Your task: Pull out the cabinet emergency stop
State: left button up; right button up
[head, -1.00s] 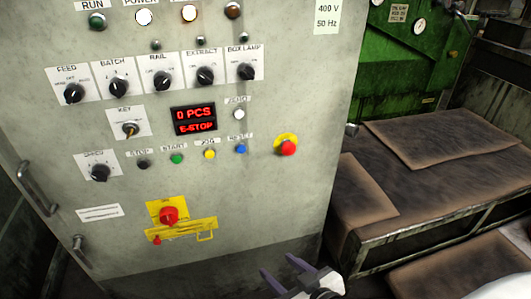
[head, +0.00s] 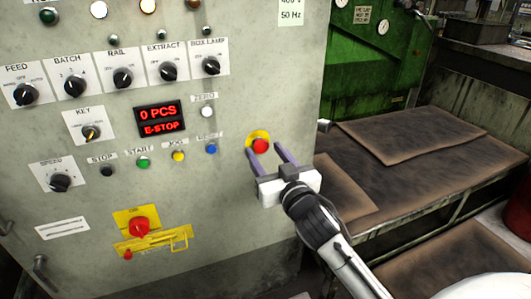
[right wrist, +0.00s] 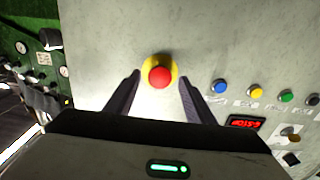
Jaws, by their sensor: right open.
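The cabinet emergency stop (head: 260,146) is a red mushroom button on a yellow round plate, on the right part of the grey cabinet front. It also shows in the right wrist view (right wrist: 160,76), between and beyond the fingertips. My right gripper (head: 266,150) is open, with one finger to each side of the button in the head view. In the right wrist view (right wrist: 160,85) the fingers look empty, and I cannot tell how far they are from the button. The red display (head: 161,119) reads "0 PCS" and "E-STOP". My left gripper is not in view.
The blue button (head: 211,149) and other small buttons sit left of the emergency stop. A red rotary switch (head: 139,227) on yellow is lower left. A bench with brown mats (head: 420,135) stands right of the cabinet, before a green machine (head: 372,60).

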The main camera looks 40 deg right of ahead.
jog(key=shift+w, duration=0.35)
jog(key=c, duration=1.2)
jog(key=shift+o, duration=0.2)
jog(key=shift+s+p, duration=0.4)
jog(key=shift+p, duration=0.1)
jog(key=shift+s, duration=0.1)
jog(key=shift+f, duration=0.1)
jog(key=o, duration=1.2)
jog(key=shift+c, duration=0.2)
jog(key=v, duration=1)
jog(key=shift+s, duration=0.2)
